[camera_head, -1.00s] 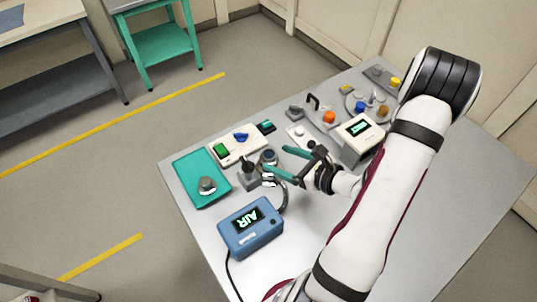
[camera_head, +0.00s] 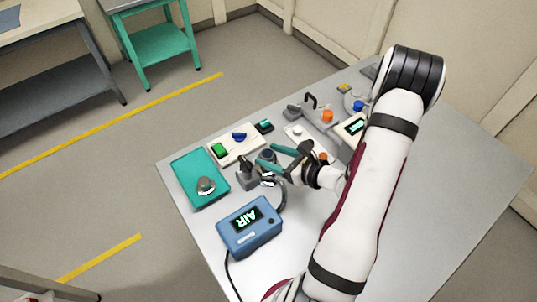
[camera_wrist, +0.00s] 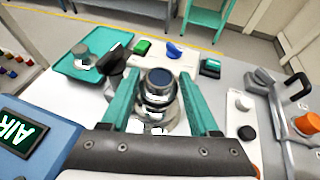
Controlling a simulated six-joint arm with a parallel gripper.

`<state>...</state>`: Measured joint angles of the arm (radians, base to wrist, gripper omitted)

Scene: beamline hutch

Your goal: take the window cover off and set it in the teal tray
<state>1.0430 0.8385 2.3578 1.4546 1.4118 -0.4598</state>
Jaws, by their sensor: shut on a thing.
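The teal tray (camera_head: 188,168) lies to the left, and shows at the upper left of the wrist view (camera_wrist: 110,45). A round grey metal part (camera_head: 205,186) sits in it.
A dark-topped grey clamp-like fixture (camera_head: 246,172) stands between the cover and the tray. A blue AIR box (camera_head: 250,228) is in front, with a hose curving near my gripper. A white panel (camera_head: 235,150) with green and blue controls lies behind.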

